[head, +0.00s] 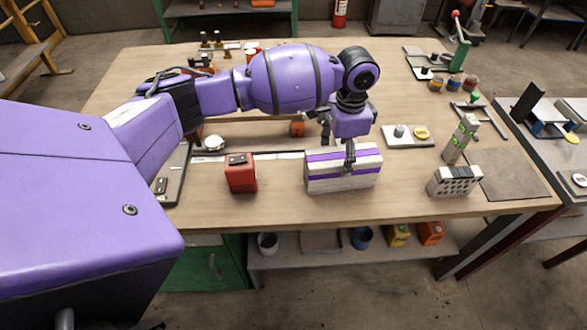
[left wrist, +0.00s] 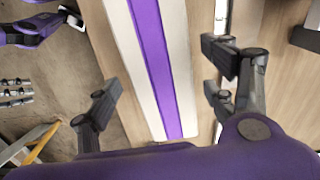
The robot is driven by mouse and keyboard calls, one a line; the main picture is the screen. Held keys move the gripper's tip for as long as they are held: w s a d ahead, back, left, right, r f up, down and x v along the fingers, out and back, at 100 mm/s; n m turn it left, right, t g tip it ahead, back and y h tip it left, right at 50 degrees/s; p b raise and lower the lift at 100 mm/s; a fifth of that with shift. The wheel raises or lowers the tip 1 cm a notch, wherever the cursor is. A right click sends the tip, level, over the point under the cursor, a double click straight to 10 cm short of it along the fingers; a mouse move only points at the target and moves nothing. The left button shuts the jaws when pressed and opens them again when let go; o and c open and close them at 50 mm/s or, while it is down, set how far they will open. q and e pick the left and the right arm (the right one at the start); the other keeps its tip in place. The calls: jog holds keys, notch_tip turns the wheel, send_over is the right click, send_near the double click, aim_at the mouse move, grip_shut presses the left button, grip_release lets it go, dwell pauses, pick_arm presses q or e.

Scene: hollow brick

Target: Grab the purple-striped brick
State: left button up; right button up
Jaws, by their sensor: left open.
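The purple-striped brick (head: 342,180) is a pale block with purple bands, lying near the front edge of the wooden table. In the left wrist view the brick (left wrist: 158,60) shows its pale top with a wide purple stripe, running between my open fingers. My left gripper (head: 349,152) is over the brick in the head view, pointing down. In the left wrist view the left gripper (left wrist: 160,88) has its two fingers apart, one on each side of the brick. Whether the fingers touch it cannot be told.
A red box (head: 240,173) stands left of the brick on the table (head: 280,203). A grey perforated hollow brick (head: 454,181) and a tall green-marked block (head: 460,138) stand to the right. A tray with a yellow item (head: 408,135) lies behind. Bare tabletop lies between.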

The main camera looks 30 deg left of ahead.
pick_arm(q)
jog(key=f, duration=0.4)
jog(key=w+f, duration=0.1)
jog(key=f, duration=0.2)
jog(key=shift+d, duration=0.35)
jog(key=shift+r, duration=0.1)
grip_shut()
jog(key=shift+r, duration=0.1)
